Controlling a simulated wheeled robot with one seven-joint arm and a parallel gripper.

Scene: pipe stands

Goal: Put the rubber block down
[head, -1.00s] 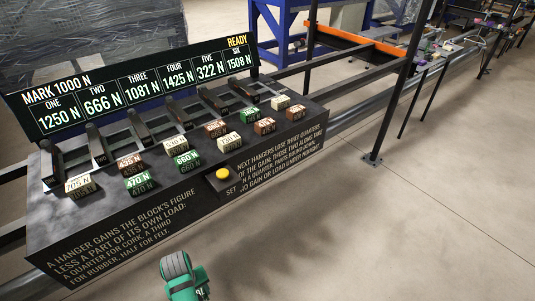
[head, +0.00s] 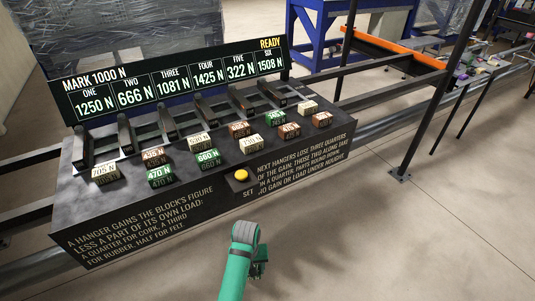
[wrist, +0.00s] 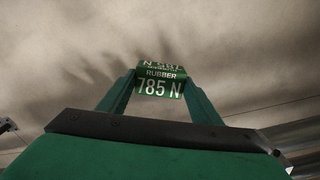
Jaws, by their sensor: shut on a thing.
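The rubber block (wrist: 160,82) is green and reads "RUBBER 785 N" in the wrist view. It is held between the two fingers of my gripper (wrist: 160,95), which is shut on it. Behind it in that view is only bare, blurred floor. In the head view my gripper (head: 262,262) is low in the picture, in front of the black bench (head: 130,215) and apart from it. The block is hard to make out there.
Several white, brown and green blocks stand on the bench top, among them a green 470 N block (head: 160,176). A yellow button (head: 241,175) marked SET is at the front. The display (head: 175,78) reads "MARK 1000 N" and "READY". Open floor (head: 400,240) lies to the right.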

